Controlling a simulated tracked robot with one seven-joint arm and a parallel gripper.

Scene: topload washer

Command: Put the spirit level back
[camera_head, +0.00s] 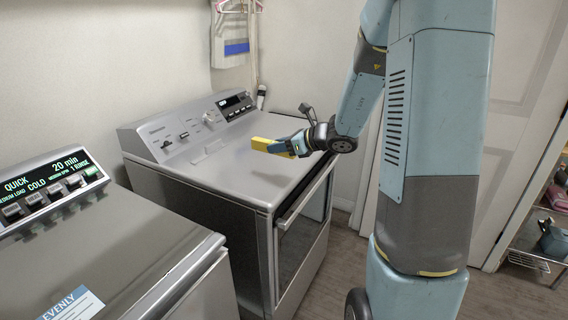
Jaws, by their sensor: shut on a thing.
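The spirit level (262,144) is a small yellow bar, seen above the top of the grey machine (215,165) in the middle. My gripper (296,145) is shut on its right part, and the yellow end sticks out to the left of the fingers. The level lies roughly flat in the grip. I cannot tell whether it touches the machine's top or hangs just above it. The part inside the fingers is hidden.
A second machine (130,250) with a lit display stands at the front left. Hangers and a cloth (232,35) hang on the wall. A wire shelf (530,255) is at the right. The middle machine's top is mostly clear.

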